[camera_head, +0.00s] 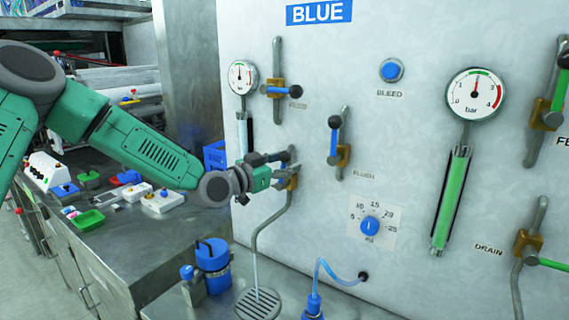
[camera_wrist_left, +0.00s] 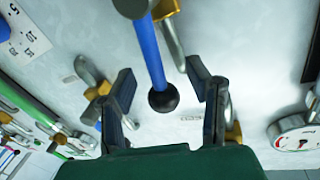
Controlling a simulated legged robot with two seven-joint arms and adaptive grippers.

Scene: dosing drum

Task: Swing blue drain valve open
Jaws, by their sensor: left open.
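The blue drain valve (camera_head: 291,183) is low on the panel in the head view, with its pipe curving down below it. My left gripper (camera_head: 280,167) is in front of it and hides most of its lever. In the left wrist view, the blue lever (camera_wrist_left: 151,55) runs from a black hub beside the brass valve body to a black ball end (camera_wrist_left: 163,98). My left gripper's two dark fingers (camera_wrist_left: 166,98) are open on either side of the lever's ball end, with gaps visible. I cannot tell its depth between them. My right gripper is not in view.
The flush valve (camera_head: 342,156) and feed valve (camera_head: 274,90), both with blue levers, are nearby. A pressure gauge (camera_head: 242,77) is at upper left. A dosing dial (camera_head: 370,226) is to the right. A drain grate (camera_head: 258,303) and blue pump (camera_head: 212,254) stand below.

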